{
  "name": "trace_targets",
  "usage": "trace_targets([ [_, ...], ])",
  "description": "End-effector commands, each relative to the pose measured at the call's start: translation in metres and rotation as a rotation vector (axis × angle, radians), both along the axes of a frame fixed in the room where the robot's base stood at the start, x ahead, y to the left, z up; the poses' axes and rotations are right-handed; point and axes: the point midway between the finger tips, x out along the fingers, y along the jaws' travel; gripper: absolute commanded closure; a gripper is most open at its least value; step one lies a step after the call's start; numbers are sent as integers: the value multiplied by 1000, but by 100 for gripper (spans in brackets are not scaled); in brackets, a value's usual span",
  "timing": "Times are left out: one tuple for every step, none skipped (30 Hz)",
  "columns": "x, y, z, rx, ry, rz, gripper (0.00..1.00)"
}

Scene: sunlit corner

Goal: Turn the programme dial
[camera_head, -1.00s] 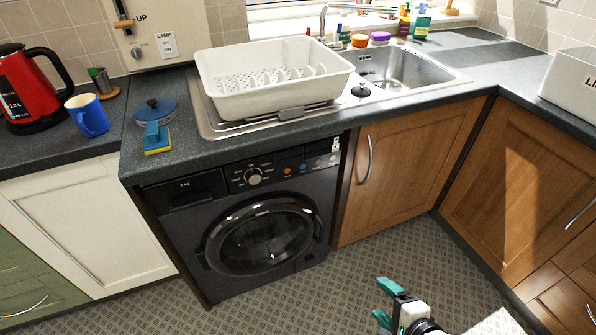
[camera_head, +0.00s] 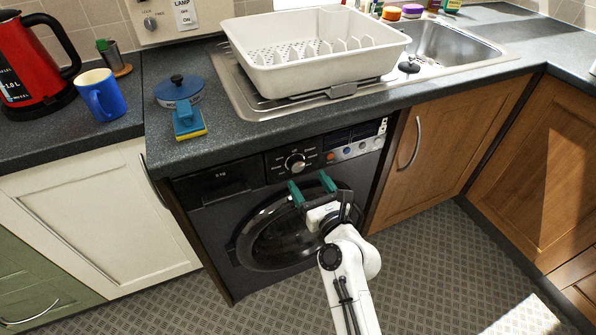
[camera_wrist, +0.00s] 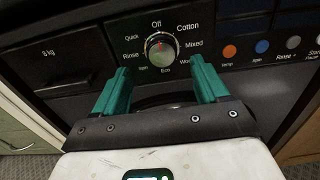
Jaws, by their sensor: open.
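The programme dial (camera_head: 295,162) is a round silver-rimmed knob on the dark washing machine's (camera_head: 225,240) control panel. In the wrist view the dial (camera_wrist: 161,46) sits upper centre, ringed by labels such as Off, Cotton, Mixed, Rinse and Quick. My gripper (camera_head: 312,185) has green fingers and is open and empty, just below the dial in the head view. In the wrist view my gripper's fingers (camera_wrist: 160,80) stand on either side of the view below the dial, apart from it. Which label the dial points to is hard to tell.
Coloured buttons (camera_wrist: 230,51) sit right of the dial. The worktop (camera_head: 330,115) overhangs the panel and holds a white dish rack (camera_head: 315,75), a blue lidded pot (camera_head: 178,92) and a blue-yellow scrubber (camera_head: 188,122). A wooden cupboard door (camera_head: 455,135) is to the right.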

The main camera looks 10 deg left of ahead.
Motion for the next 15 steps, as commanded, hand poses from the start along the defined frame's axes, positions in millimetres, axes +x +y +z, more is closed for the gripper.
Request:
trace_targets([
  [9,6,-1,1,-1,0,27],
  [13,8,-1,0,-2,-1,27],
  [19,12,-2,0,-1,-1,27],
  [23,14,-1,-1,-2,-1,27],
  [26,17,-2,-1,-2,-1,27],
  [31,20,-1,-2,-3,-1,27],
  [34,22,-2,-2,-1,-1,27],
  [36,24,-2,-2,-2,-1,27],
  [40,26,-2,-2,-2,0,27],
  [42,27,-2,-3,-1,0,27],
  [43,29,-1,-3,-1,0,27],
  [45,30,-1,-3,-1,0,27],
  [46,31,-1,-3,-1,0,27],
  [47,32,-1,-4,-1,0,27],
  [48,32,-1,-4,-1,0,27],
])
